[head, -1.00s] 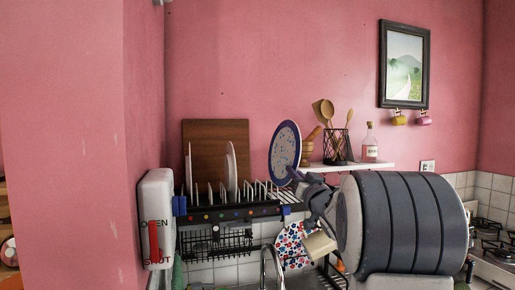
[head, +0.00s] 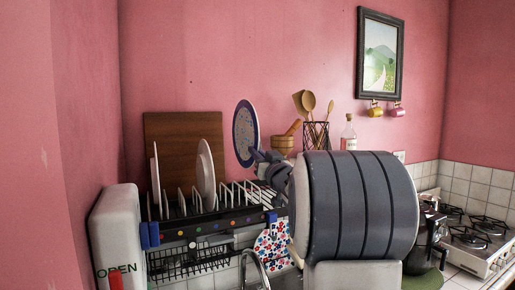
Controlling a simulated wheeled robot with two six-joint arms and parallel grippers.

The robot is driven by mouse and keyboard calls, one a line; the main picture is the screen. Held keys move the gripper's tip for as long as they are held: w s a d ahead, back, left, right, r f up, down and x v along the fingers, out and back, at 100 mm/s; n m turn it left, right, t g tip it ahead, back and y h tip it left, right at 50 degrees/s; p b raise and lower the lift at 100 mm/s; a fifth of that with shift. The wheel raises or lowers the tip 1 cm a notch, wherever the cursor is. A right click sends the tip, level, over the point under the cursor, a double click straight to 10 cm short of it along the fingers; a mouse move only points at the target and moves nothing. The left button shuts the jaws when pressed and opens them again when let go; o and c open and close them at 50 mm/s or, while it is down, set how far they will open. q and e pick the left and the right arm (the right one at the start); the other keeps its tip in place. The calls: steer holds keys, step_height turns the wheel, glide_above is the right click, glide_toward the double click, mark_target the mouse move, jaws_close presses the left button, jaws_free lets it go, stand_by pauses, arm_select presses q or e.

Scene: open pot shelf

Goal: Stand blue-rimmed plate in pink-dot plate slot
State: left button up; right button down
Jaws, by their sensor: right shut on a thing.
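The blue-rimmed plate (head: 246,134), with a speckled pale middle, is held upright in the air above the right part of the dish rack (head: 215,226). My right gripper (head: 256,157) is shut on its lower right edge; the fingertips are small and partly hidden by my own arm. The plate is clear of the rack's white wire dividers. A row of small coloured dots runs along the rack's dark front rail; they are too small for me to tell surely which is pink. My left gripper is not in view.
Two white plates stand in the rack, one at its left end (head: 155,175) and one nearer the middle (head: 205,170). A wooden board (head: 180,135) leans behind. A utensil holder (head: 316,136) and bottle (head: 348,135) stand right. A tap (head: 252,265) rises in front.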

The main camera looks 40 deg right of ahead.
steer(key=shift+s+a+r+p, duration=0.1)
steer(key=shift+s+r+p, duration=0.05)
steer(key=shift+r+p, duration=0.35)
arm_select(q)
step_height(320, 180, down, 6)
steer(key=b, duration=0.8)
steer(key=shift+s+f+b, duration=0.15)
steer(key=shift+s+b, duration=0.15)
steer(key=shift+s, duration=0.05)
arm_select(e)
steer(key=f, duration=1.1)
steer(key=shift+s+a+f, duration=0.1)
steer(key=shift+a+f, duration=0.1)
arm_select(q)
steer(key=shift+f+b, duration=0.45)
arm_select(e)
steer(key=shift+f, duration=0.25)
steer(key=c, duration=1)
jaws_free()
steer(key=shift+o, duration=0.2)
steer(key=shift+f, duration=0.2)
